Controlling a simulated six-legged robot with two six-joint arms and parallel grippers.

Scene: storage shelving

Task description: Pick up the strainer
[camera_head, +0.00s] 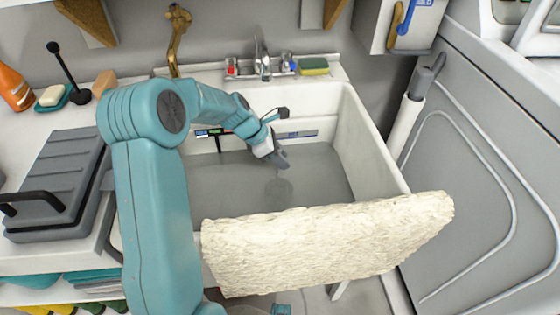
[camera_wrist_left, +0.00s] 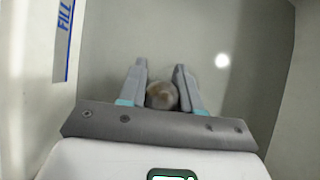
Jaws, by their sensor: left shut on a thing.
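My left arm reaches from the left into the white sink in the head view, and my left gripper (camera_head: 281,161) points down over the grey sink basin. In the left wrist view, a small rounded brown-grey thing (camera_wrist_left: 161,95), which looks like the strainer's knob, sits between the two fingers of my left gripper (camera_wrist_left: 160,84). The fingers are shut on it. The rest of the strainer is hidden below the gripper, and the head view does not show it clearly. My right gripper is not in view.
The white sink wall (camera_head: 372,140) stands right of my gripper. A cream towel (camera_head: 325,243) hangs over the sink's front. A brass faucet (camera_head: 178,40) and a yellow-green sponge (camera_head: 314,66) are at the back. A grey case (camera_head: 60,180) lies on the left counter.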

